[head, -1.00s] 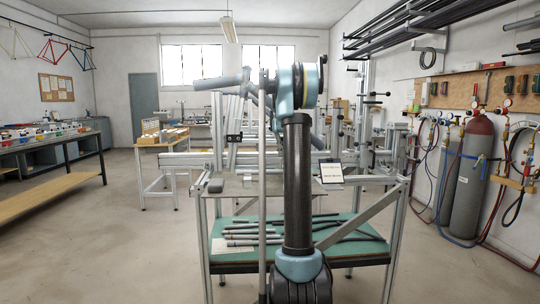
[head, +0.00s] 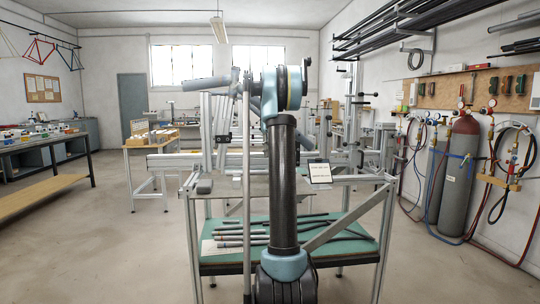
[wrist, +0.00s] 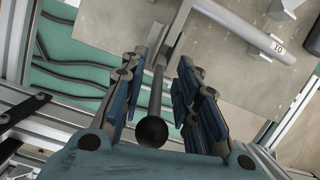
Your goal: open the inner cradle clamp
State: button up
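In the wrist view my gripper (wrist: 165,95) is open, with its two blue-and-grey fingers well apart. A thin grey rod with a black ball knob (wrist: 151,131) lies between the fingers, the knob close to the palm. It looks like a clamp lever; I see no finger touching it. The far end of the rod meets a grey bracket beside a light tube (wrist: 245,33). I cannot tell from these views which clamp is the inner cradle clamp. In the head view my arm hides the gripper and the knob; the jig frame (head: 345,181) stands around it.
A teal shelf (head: 345,240) with several dark tubes sits low in the jig. A small white card (head: 319,172) stands at the jig's right. Gas cylinders (head: 461,180) stand by the right wall. The floor (head: 120,250) at left is clear.

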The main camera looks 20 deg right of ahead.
jog(key=v, duration=1.2)
jog(key=shift+w, duration=0.1)
jog(key=shift+f, duration=0.1)
